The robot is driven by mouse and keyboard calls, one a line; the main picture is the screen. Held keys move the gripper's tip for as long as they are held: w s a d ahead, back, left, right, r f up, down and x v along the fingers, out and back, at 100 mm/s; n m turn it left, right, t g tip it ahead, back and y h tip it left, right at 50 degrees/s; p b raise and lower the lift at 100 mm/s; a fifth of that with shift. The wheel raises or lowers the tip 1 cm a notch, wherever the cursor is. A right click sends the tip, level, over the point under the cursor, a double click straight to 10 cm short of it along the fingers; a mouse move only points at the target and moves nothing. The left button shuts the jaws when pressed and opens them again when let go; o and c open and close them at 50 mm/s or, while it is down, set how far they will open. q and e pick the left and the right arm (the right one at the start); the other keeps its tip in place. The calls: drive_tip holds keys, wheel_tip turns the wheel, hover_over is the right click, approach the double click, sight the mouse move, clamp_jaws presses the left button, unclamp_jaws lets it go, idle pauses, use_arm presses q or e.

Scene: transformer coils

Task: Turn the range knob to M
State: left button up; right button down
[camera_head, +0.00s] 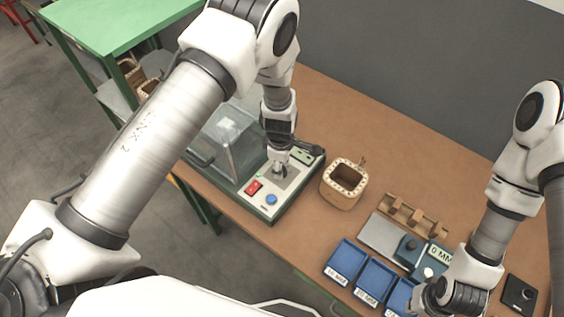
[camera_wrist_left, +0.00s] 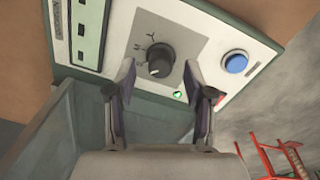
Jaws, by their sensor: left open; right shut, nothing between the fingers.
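The range knob (camera_wrist_left: 159,60) is a dark round knob on a grey plate, with small letters around its left and upper sides. The letters and its pointer are too small to read surely. My left gripper (camera_wrist_left: 158,76) is open, with one finger on each side of the knob; I cannot tell if they touch it. In the head view my left gripper (camera_head: 279,170) comes down over the tester's panel (camera_head: 283,193) and hides the knob. My right gripper (camera_head: 424,298) is shut and empty near the blue trays, partly hidden by its own wrist.
The panel also has a blue button (camera_head: 271,200), a red switch (camera_head: 253,187) and a small green lamp (camera_wrist_left: 180,95). A clear cover (camera_head: 228,140) stands left of it.

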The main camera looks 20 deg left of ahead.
use_arm(q)
drive_tip(key=shift+w+f, duration=0.1)
drive_tip(key=shift+f, duration=0.6)
use_arm(e)
drive_tip(key=shift+w+r, duration=0.1)
use_arm(q)
clamp_jaws()
drive_tip(key=shift+s+m, duration=0.2)
drive_tip(key=shift+m, duration=0.1)
drive_tip(key=m, duration=0.3)
use_arm(e)
drive_tip(key=shift+r, duration=0.1)
use_arm(q)
drive_tip(key=m, duration=0.5)
use_arm(e)
drive_tip(key=shift+r, duration=0.2)
